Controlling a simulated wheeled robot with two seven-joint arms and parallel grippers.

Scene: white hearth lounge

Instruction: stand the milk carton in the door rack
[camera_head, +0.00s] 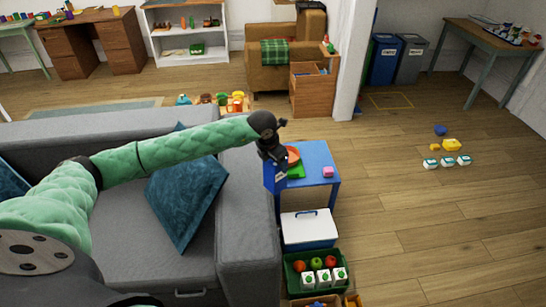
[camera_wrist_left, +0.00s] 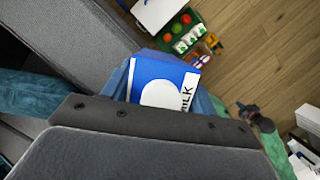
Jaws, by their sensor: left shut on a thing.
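The milk carton (camera_wrist_left: 165,82) is blue with a white round patch and the letters MILK. My left gripper (camera_head: 271,158) is shut on it. In the head view the carton (camera_head: 275,179) hangs below the gripper, beside the left edge of the small blue table. The gripper body hides part of the carton in the wrist view. My right gripper (camera_wrist_left: 250,114) seems to be the small dark shape at the end of a green sleeve in the wrist view; its jaws are unclear. I cannot make out a door rack in either view.
The blue table (camera_head: 318,155) carries a pink block (camera_head: 328,171) and coloured pieces. Below it stand a white cooler box (camera_head: 308,230) and a green crate (camera_head: 337,264) with fruit and small cartons. A grey sofa (camera_head: 235,215) lies left. Floor on the right is mostly clear.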

